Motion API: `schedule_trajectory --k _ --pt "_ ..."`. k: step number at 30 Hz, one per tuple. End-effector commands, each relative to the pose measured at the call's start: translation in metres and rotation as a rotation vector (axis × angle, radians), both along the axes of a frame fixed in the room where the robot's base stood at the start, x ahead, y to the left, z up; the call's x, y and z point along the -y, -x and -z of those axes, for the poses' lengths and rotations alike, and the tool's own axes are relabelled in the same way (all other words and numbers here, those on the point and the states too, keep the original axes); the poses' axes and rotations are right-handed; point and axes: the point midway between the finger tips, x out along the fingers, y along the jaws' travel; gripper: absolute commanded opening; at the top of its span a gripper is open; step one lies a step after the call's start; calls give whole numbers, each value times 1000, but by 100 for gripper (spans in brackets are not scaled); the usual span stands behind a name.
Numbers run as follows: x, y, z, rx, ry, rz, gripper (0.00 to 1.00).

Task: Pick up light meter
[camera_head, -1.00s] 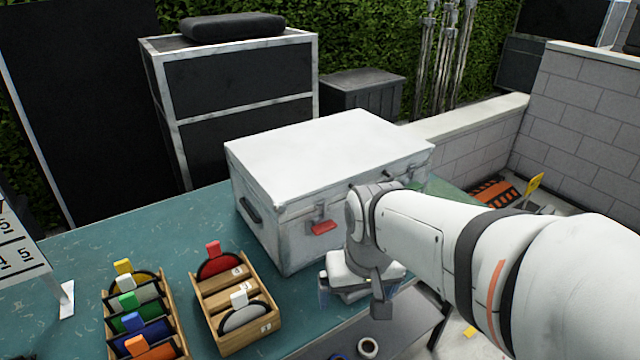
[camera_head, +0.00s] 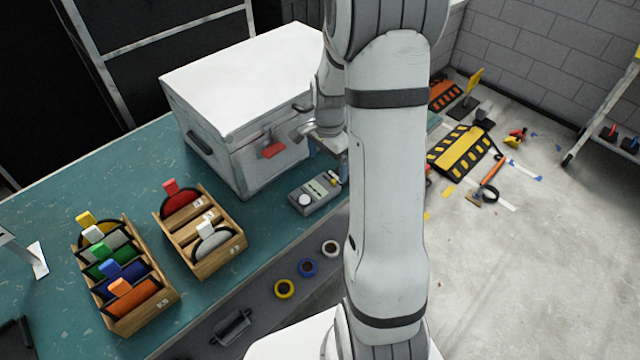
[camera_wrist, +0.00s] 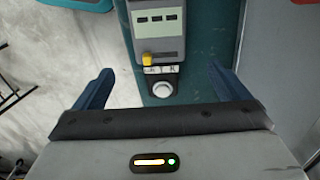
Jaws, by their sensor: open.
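A grey boxy device with a white round dome, which I take for the light meter (camera_head: 318,194), lies on the green table in front of the white case. In the wrist view a grey device (camera_wrist: 160,43) shows three dark windows, a yellow knob and a white dome at its near end; its far end is cut off by the top edge. My gripper (camera_wrist: 160,72) is open and empty, its blue fingers spread to either side of the device's near end. In the head view my gripper (camera_head: 330,158) is partly hidden by my arm, above the device's far side.
The white case (camera_head: 240,90) stands close behind the device. Two wooden racks (camera_head: 205,255) with coloured discs are to the left. Tape rolls (camera_head: 308,267) hang at the table's front side. Floor gear (camera_head: 462,152) lies to the right.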

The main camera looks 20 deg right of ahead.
Motion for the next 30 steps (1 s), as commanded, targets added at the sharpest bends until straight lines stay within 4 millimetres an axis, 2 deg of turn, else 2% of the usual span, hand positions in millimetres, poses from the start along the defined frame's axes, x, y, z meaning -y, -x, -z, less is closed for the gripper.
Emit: schedule_trajectory --k 19,23,30 --pt "10 -1 72 -5 -2 15 95" --pt "10 -1 79 -3 -1 15 95" --pt "10 -1 80 -2 0 15 93"
